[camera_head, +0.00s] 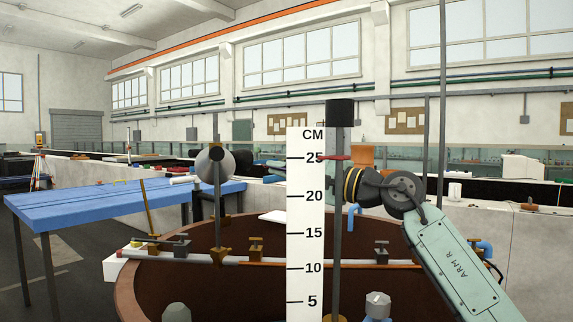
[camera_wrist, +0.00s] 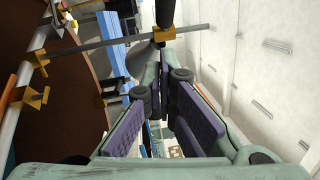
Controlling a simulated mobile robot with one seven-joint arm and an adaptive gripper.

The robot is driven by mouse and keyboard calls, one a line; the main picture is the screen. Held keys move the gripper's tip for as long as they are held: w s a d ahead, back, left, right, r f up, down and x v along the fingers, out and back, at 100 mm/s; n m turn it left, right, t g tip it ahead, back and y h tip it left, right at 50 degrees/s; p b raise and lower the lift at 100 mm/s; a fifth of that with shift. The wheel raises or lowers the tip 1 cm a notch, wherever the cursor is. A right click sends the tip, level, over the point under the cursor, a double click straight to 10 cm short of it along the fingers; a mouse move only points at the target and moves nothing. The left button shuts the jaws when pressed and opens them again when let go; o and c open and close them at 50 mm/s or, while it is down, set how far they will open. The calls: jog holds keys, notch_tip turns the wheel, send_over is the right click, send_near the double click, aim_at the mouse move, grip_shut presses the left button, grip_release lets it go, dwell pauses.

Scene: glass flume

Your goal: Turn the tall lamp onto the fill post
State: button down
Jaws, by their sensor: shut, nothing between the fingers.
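A lamp with a grey cone-shaped head (camera_head: 215,162) stands on a thin upright post at left centre, its round face turned towards the head camera. I take it for the tall lamp. In the wrist view its grey cone (camera_wrist: 142,62) shows just past the fingertips, with a brass clamp and a black part behind it. My gripper (camera_wrist: 164,88) is shut and empty, its tips close to the lamp head; I cannot tell whether they touch. In the head view the white gauge hides part of my gripper. I cannot tell which post is the fill post.
A white centimetre gauge (camera_head: 304,220) and a thick grey post with a black top (camera_head: 340,112) stand in front of my arm. A rail (camera_head: 210,259) with several brass and dark clamps crosses the round brown tank (camera_head: 135,300). A blue table (camera_head: 100,205) stands left.

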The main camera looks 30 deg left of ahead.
jog(key=s+a+r+p, duration=0.1)
jog(key=s+a+p, duration=0.1)
jog(key=a, duration=0.6)
jog(key=shift+s+r+p, duration=0.25)
jog(key=shift+s+p, duration=0.1)
jog(key=shift+p, duration=0.4)
jog(key=shift+a, duration=0.15)
jog(key=shift+s+a+r+m+t+b, duration=0.1)
jog(key=shift+s+a+m+t+b, duration=0.1)
jog(key=shift+s+t+b, duration=0.3)
jog(key=shift+s+a+m+t+b, duration=0.1)
jog(key=shift+a+m+t+b, duration=0.1)
jog(key=shift+b, duration=0.45)
